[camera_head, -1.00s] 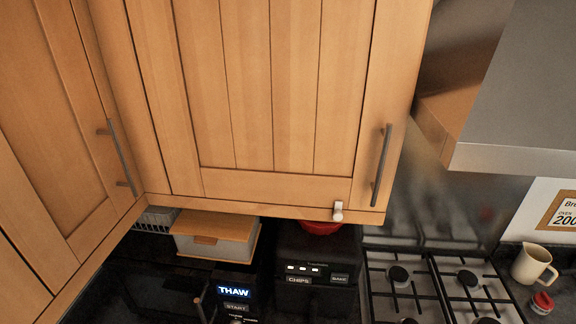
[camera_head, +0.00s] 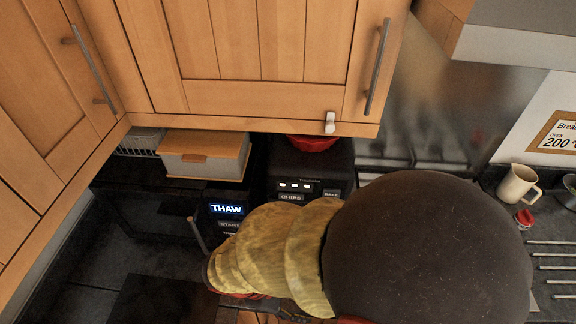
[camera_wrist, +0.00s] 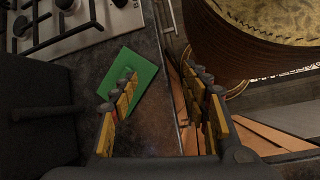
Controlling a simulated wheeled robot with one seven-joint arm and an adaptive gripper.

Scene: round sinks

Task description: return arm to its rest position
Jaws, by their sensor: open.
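My gripper (camera_wrist: 163,95) shows in the wrist view with its two yellow-and-dark fingers spread apart and nothing between them. A green board (camera_wrist: 130,82) lies on the dark counter beyond the left finger. The right finger is over a wooden-brown area at the counter's edge. In the head view my arm, with yellow segments and a large dark rounded part, crosses the lower middle and right. It hides much of the hob and counter, and I cannot make out the gripper there.
Wooden wall cupboards (camera_head: 270,98) hang over the counter. Below are a wooden-lidded box (camera_head: 203,155), a black appliance marked CHIPS (camera_head: 308,170) and a lit THAW panel (camera_head: 228,209). A cream mug (camera_head: 517,186) stands at right. The hob (camera_wrist: 62,30) shows in the wrist view.

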